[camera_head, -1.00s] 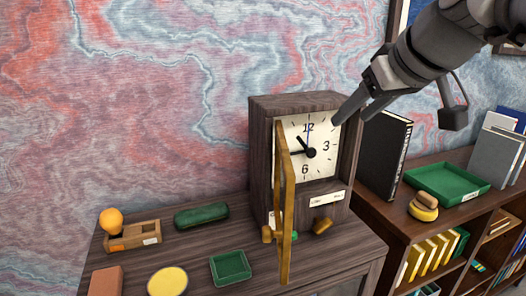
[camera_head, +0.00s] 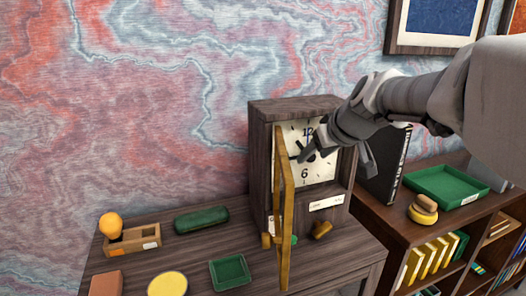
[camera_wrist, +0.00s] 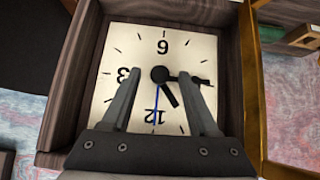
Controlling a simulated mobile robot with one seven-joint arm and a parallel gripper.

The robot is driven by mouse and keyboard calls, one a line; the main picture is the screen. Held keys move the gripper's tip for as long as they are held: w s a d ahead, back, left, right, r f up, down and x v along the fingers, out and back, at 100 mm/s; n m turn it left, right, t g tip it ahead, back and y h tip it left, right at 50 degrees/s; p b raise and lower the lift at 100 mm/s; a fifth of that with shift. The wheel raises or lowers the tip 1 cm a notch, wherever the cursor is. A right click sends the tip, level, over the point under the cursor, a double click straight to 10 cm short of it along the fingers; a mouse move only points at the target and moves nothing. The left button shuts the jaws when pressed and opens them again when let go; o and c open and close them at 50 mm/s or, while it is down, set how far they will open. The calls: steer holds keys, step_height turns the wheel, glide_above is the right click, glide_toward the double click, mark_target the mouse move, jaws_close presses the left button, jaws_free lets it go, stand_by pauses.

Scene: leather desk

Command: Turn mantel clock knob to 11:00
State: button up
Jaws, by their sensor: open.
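The mantel clock (camera_head: 265,150) stands on the dark desk with its gold-framed glass door (camera_head: 284,210) swung open. Its white face (camera_head: 325,170) is partly covered by my gripper (camera_head: 335,158) in the head view. In the wrist view the face (camera_wrist: 190,45) appears upside down. The black centre knob (camera_wrist: 160,74) lies between the fingers of my open gripper (camera_wrist: 165,82), with gaps on both sides. The short black hand (camera_wrist: 172,98) points near 11, the long black hand (camera_wrist: 205,82) near 9, and a thin blue hand (camera_wrist: 156,105) near 12.
The open door stands just left of the face. A black binder (camera_head: 388,165) and a green tray (camera_head: 445,186) are on the shelf to the right. A green case (camera_head: 201,218), a small green tray (camera_head: 230,270) and a yellow dish (camera_head: 167,283) lie on the desk.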

steer(key=shift+w+f, duration=0.1)
jaws_close()
stand_by(0.3)
stand_by(1.1)
